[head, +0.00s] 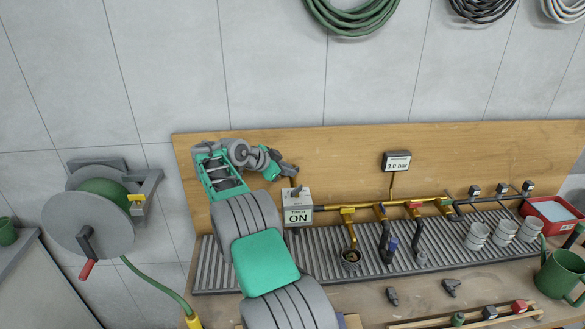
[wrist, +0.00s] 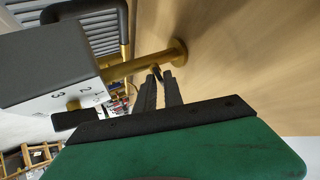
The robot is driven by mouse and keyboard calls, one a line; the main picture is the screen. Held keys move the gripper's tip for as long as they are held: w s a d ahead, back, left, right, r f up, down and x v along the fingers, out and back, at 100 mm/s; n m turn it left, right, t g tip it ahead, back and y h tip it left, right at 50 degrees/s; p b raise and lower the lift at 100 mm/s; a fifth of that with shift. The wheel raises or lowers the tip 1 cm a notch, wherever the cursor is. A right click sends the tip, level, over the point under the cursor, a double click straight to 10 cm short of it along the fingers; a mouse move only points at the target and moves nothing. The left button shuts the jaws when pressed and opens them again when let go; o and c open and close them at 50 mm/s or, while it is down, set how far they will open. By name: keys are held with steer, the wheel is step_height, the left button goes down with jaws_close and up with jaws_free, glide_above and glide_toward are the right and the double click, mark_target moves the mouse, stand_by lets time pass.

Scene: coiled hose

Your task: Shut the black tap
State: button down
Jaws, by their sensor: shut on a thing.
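My gripper (wrist: 160,78) is shut on a small dark piece (wrist: 157,71) beside a brass pipe stub (wrist: 146,65) at the wooden board. Its fingers hide most of that piece, and I cannot tell if it is part of the black tap. A black lever (wrist: 75,118) on a brass stem shows under this box in the wrist view. A dark spout (head: 386,243) hangs from the pipe.
A brass pipe (head: 328,208) runs right from the box, with several taps, one with a red handle (head: 413,205). A ribbed grey tray (head: 330,268) lies below, with white cups (head: 477,235). A hose reel (head: 92,213) is at left. A gauge (head: 397,161) is on the board.

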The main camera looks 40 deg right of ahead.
steer(key=c, duration=1.7)
jaws_free()
steer(key=shift+d, duration=0.1)
steer(key=shift+c, duration=0.2)
step_height(320, 180, up, 7)
